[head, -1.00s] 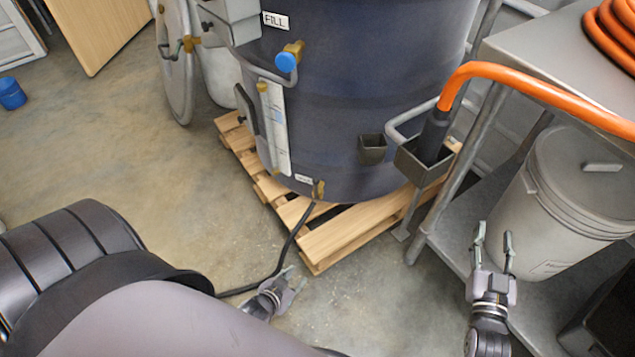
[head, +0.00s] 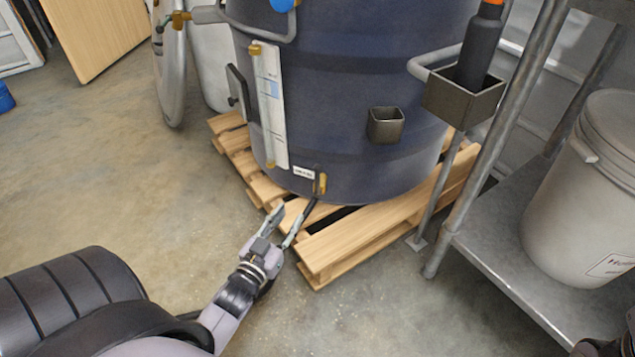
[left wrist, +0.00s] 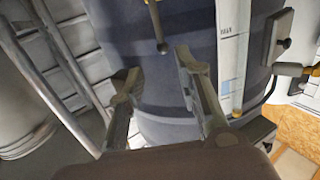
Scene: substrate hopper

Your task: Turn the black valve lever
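A brass valve (head: 322,183) sits low on the front of the dark blue tank, beside a small white label. A black length (head: 310,208) runs down from it toward my gripper; I cannot tell whether it is the lever or a hose. My left gripper (head: 287,221) is open just below and left of the valve, apart from the brass. In the left wrist view the gripper (left wrist: 157,68) is open and empty, facing the tank wall; a thin brass-tipped stem (left wrist: 161,46) shows beyond the fingertips.
The tank (head: 340,90) stands on a wooden pallet (head: 390,222). A sight gauge (head: 270,105) and a black plate (head: 240,92) are on its left. A metal shelf (head: 490,240) with a white bucket (head: 590,200) stands at right.

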